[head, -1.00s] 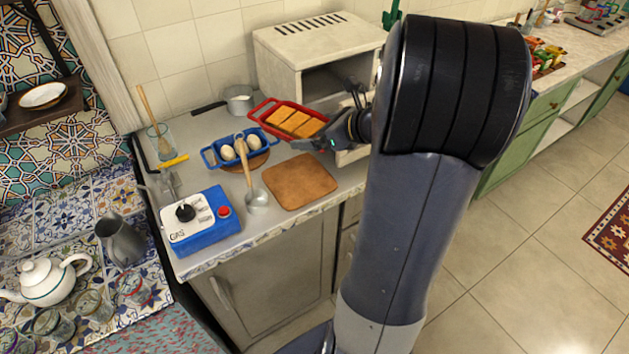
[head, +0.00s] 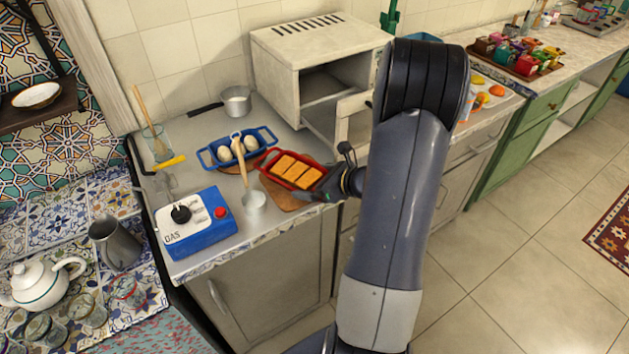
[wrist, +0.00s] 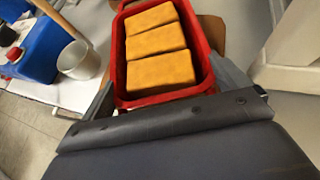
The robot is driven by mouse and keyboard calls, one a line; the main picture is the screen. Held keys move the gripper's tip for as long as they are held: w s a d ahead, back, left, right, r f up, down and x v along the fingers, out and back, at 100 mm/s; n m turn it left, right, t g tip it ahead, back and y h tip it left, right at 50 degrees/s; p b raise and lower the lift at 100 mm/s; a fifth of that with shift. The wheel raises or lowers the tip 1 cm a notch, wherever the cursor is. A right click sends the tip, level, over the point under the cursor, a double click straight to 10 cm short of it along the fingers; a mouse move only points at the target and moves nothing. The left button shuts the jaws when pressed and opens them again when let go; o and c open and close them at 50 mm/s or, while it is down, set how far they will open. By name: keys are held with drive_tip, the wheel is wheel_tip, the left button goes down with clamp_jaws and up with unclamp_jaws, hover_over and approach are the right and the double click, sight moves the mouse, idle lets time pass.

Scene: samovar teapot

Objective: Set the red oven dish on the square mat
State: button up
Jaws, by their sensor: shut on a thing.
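The red oven dish (head: 277,183) holds three orange-brown slabs and is over the square wooden mat (head: 289,203), most of which it hides in the head view. In the wrist view the dish (wrist: 209,78) fills the upper middle, with a strip of the brown mat (wrist: 214,32) behind it at right. My gripper (head: 328,190) is shut on the dish's near right end. I cannot tell whether the dish touches the mat or is held just above it.
A blue dish (head: 208,158) with eggs stands behind, on a round brown mat, close to the red dish. A ladle (head: 254,199) and a blue gas box (head: 200,232) are at left. The white oven (head: 300,50) stands open behind, its door (head: 353,118) near my arm.

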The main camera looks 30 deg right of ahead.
drive_tip(key=shift+f, duration=0.15)
drive_tip(key=o, duration=0.8)
drive_tip(key=shift+o, duration=0.2)
drive_tip(key=shift+s+d+r, duration=0.1)
drive_tip(key=shift+s+r, duration=0.05)
drive_tip(key=shift+r, duration=0.2)
drive_tip(key=v, duration=1.1)
drive_tip(key=shift+s, duration=0.3)
